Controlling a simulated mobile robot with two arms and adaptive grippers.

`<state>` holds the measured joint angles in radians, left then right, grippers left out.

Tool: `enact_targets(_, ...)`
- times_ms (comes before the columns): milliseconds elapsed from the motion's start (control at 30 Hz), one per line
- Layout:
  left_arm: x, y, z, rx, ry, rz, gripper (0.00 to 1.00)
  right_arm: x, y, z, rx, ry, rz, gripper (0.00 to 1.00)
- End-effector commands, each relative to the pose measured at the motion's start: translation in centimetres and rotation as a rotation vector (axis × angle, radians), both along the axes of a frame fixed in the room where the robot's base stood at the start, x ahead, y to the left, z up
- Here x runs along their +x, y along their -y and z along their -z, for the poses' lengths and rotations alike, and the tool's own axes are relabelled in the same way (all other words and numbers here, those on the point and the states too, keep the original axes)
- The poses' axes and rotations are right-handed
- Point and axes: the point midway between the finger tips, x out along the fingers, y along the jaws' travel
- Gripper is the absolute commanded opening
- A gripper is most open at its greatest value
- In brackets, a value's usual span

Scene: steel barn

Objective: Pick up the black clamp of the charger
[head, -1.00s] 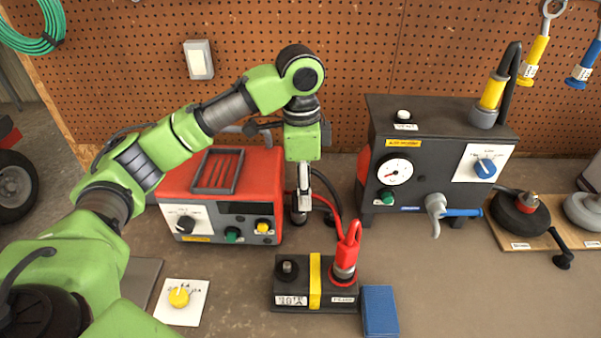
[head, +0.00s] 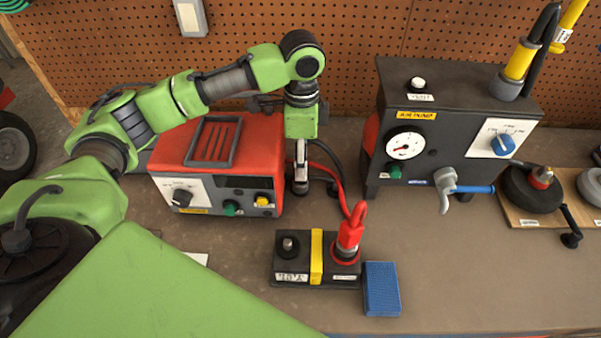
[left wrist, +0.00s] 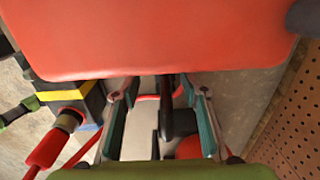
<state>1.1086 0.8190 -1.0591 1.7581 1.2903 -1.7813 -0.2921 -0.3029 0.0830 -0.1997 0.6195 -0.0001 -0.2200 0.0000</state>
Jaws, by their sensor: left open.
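The red charger (head: 215,143) stands on the bench; its red top (left wrist: 150,40) fills the upper part of the left wrist view. My left gripper (head: 300,185) points down just right of the charger. In the left wrist view its open fingers (left wrist: 161,125) stand on either side of a dark upright part (left wrist: 178,122), apparently the black clamp, with gaps visible on both sides. In the head view the gripper largely hides the clamp. The charger's red clamp (head: 350,232) sits on the right post of the black battery (head: 290,262). My right gripper is not in view.
A blue block (head: 381,289) lies right of the battery. A dark air pump (head: 430,130) stands to the right, with a nozzle (head: 446,185) on its front. A pegboard (head: 360,40) rises behind. The bench front right is clear.

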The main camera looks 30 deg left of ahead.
Motion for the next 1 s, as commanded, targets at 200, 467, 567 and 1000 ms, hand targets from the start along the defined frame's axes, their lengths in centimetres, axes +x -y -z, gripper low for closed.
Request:
enact_targets(200,0.2,-0.4,1.9,0.001,-0.004,-0.003,0.4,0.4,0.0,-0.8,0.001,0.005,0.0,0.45)
enact_targets(467,0.5,-0.6,5.2,0.001,0.0,0.0,0.4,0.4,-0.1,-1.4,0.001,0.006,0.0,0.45)
enact_targets(567,0.5,-0.6,5.5,-0.001,0.0,0.0,0.4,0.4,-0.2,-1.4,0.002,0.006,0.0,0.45)
enact_targets(1000,0.6,-0.5,5.5,0.0,0.001,0.0,0.0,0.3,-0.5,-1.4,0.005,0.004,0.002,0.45)
